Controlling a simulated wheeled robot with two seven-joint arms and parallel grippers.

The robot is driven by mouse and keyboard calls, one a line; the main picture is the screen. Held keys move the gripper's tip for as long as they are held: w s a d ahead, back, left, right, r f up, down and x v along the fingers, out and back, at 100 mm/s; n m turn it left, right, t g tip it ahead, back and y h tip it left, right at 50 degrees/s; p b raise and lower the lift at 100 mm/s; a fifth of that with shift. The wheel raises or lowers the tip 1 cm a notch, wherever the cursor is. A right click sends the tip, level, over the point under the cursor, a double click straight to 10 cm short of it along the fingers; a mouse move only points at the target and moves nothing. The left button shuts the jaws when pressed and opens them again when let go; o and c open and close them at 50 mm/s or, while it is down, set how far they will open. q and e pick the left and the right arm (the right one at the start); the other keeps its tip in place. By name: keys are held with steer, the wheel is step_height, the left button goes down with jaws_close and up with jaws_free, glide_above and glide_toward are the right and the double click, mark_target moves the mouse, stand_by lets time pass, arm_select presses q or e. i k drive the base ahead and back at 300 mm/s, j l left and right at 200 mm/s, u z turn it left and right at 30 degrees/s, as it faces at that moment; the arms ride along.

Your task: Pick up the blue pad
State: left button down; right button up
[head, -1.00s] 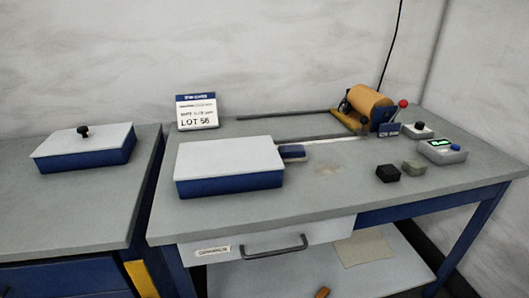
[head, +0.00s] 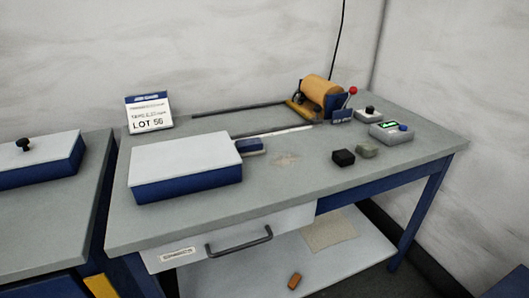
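A small blue pad-like block (head: 250,146) lies on the grey workbench (head: 215,213), against the right side of a white-topped blue box (head: 185,170). Its left end is close to or partly behind the box. I cannot tell for sure that this block is the blue pad. Neither of my grippers shows in the head view.
A copper-coloured roll on a stand (head: 322,92) is at the back right. A black block (head: 343,157), a grey-green block (head: 367,150), a button box (head: 369,115) and a display box (head: 391,132) stand on the right. A LOT sign (head: 149,113) stands at back left. The front right bench top is clear.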

mark_target(250, 147)
steer(key=i+l+u, duration=0.4)
steer(key=u, duration=0.25)
steer(key=i+l+u, duration=0.1)
steer(key=l+u, duration=0.2)
steer(key=l, duration=0.15)
steer(key=i+l+u, duration=0.1)
steer(key=l+u, duration=0.2)
steer(key=i+l+u, duration=0.1)
steer(key=l+u, duration=0.25)
